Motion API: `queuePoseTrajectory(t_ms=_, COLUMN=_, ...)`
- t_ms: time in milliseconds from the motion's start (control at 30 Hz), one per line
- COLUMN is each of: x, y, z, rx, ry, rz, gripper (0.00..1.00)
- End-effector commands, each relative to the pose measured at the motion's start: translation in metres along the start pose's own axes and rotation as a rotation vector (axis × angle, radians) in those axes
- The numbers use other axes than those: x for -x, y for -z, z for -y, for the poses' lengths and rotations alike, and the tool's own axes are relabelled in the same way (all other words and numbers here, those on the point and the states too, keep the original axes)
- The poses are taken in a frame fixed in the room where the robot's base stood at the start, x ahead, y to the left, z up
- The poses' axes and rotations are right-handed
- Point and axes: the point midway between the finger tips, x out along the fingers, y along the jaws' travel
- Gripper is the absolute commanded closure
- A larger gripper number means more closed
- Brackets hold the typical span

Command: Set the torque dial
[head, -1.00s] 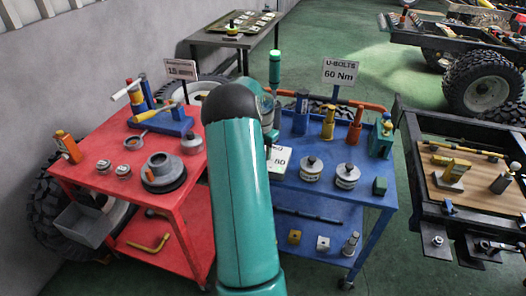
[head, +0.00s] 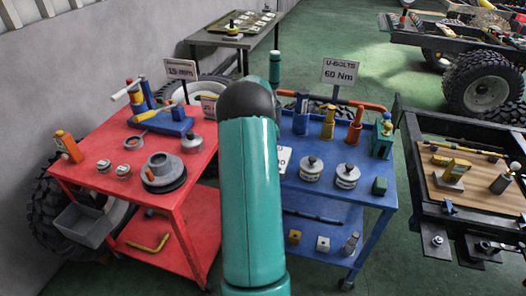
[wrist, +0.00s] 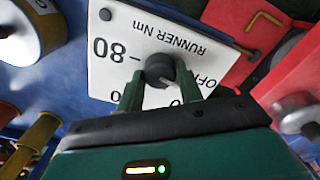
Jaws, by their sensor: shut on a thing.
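The torque dial's dark round knob (wrist: 159,67) shows in the wrist view on a white plate (wrist: 112,72). The plate appears upside down and reads "RUNNER Nm" and "80", with other lettering partly covered. My gripper (wrist: 161,82) is shut on the knob, with one green finger on each side. A light pointer mark shows on the knob. In the head view my teal arm hides the gripper and knob; only an edge of the white plate (head: 284,161) shows on the blue cart. A sign (head: 341,72) above that cart reads "U-BOLTS 60 Nm".
The blue cart (head: 330,205) carries two white-sided canisters with dark knobs (head: 311,170) (head: 346,176) and several upright tools. A red cart (head: 112,184) with tools and round parts stands at left. A chassis frame with a wood board (head: 470,190) is at right.

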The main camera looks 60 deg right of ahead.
Motion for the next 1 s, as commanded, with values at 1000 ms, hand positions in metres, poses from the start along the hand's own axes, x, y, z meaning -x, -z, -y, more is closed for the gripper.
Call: queuePoseTrajectory(t_ms=1000, x=0.0013, y=0.0006, z=-0.0001, rx=0.226, ry=-0.001, rz=-0.002, gripper=0.52)
